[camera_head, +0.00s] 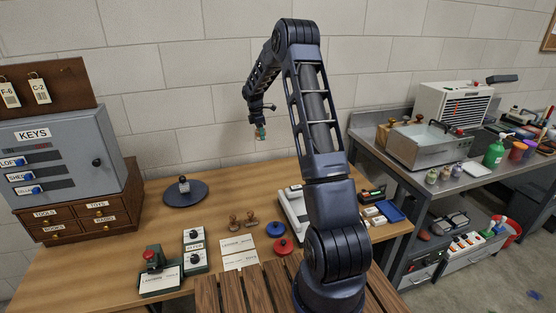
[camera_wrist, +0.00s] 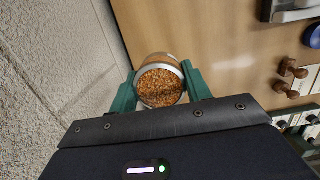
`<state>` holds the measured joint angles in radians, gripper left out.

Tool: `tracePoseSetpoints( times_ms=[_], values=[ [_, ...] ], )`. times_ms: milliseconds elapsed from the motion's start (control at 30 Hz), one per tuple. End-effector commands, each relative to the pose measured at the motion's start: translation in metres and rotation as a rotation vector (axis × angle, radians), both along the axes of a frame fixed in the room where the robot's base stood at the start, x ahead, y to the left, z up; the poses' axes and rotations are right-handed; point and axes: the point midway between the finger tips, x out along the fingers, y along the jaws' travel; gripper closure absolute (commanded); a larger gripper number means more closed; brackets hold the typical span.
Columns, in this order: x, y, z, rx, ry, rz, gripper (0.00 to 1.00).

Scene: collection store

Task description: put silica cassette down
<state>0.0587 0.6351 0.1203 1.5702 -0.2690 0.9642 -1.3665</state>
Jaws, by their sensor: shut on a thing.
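My gripper (camera_head: 260,132) is held up in front of the white block wall, above the back edge of the wooden table (camera_head: 152,226). In the wrist view its two green fingers (camera_wrist: 160,88) are shut on the silica cassette (camera_wrist: 160,84), a round canister with a pale rim and orange-brown beads at its visible end. The cassette is gripped at its sides, and bare table top and wall show beyond it. In the head view the cassette is too small to make out clearly.
A dark blue round plate (camera_head: 185,193) stands at the table's back left, beside the grey KEYS cabinet (camera_head: 66,152). Stamps (camera_head: 243,220), cards (camera_head: 238,252), red and blue round pads (camera_head: 283,246) and a white device (camera_head: 293,208) lie nearer the front. The table's back middle looks clear.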

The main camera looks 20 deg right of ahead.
Motion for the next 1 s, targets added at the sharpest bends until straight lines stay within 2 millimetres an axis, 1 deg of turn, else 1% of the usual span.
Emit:
tracePoseSetpoints(
  times_ms=[33,200,300,433,533,667,767,1000],
  values=[
    [0.001,-0.02,0.0,0.0,0.0,-0.007,0.76],
    [0.001,-0.082,0.001,0.0,0.001,-0.002,0.76],
    [0.0,-0.113,0.001,-0.001,0.0,0.0,0.76],
    [-0.002,-0.141,0.002,-0.001,0.0,0.004,0.76],
    [-0.003,-0.154,0.001,-0.001,-0.001,0.007,0.76],
    [-0.004,-0.16,-0.009,0.0,0.001,0.009,0.76],
    [-0.005,-0.16,-0.027,0.0,0.003,0.01,0.76],
    [-0.005,-0.16,-0.079,0.0,0.002,0.009,0.76]
  ],
)
